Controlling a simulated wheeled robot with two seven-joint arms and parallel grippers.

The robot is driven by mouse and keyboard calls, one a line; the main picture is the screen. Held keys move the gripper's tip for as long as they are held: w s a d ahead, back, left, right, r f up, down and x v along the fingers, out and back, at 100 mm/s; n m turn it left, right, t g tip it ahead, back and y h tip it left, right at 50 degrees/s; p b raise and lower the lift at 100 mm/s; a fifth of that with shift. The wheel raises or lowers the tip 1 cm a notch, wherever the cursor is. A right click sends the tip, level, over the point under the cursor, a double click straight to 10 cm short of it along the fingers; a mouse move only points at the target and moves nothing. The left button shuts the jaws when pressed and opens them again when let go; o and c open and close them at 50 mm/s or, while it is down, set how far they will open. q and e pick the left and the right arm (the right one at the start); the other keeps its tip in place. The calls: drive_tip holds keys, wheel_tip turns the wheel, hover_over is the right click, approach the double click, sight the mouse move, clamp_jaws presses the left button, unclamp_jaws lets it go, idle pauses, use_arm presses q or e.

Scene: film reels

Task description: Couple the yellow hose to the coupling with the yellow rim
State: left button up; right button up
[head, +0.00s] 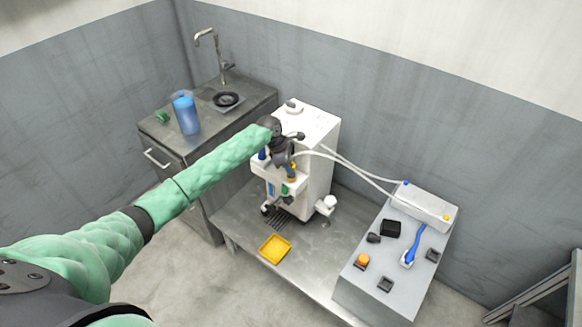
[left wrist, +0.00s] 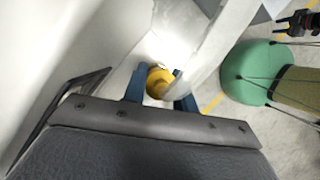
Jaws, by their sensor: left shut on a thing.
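My left gripper (head: 290,165) is at the front of the white machine (head: 316,130). In the left wrist view its two blue fingertips (left wrist: 158,88) are shut on the yellow collar of the yellow hose (left wrist: 158,80). White tubing runs from the collar towards the upper right of that view. In the head view a bit of the yellow collar (head: 293,166) shows below the gripper. The gripper covers part of the machine's front, and I cannot make out the coupling with the yellow rim. I cannot tell whether the hose end touches the machine.
Two white hoses run from the machine's area to a pale box (head: 425,202) on the grey cabinet (head: 385,270). A blue-handled brush (head: 415,243) and small black blocks lie there. A yellow tray (head: 275,248) is on the bench. A blue bottle (head: 186,113) stands by the sink.

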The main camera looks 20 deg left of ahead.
use_arm(q)
drive_tip(key=shift+f, duration=0.55)
drive_tip(key=o, duration=0.7)
drive_tip(key=shift+r, duration=0.1)
drive_tip(key=p+v, duration=1)
drive_tip(key=p, duration=0.1)
drive_tip(key=shift+a+r, duration=0.2)
drive_tip(key=shift+r, duration=0.2)
idle(0.3)
drive_tip(key=shift+s, duration=0.1)
idle(0.3)
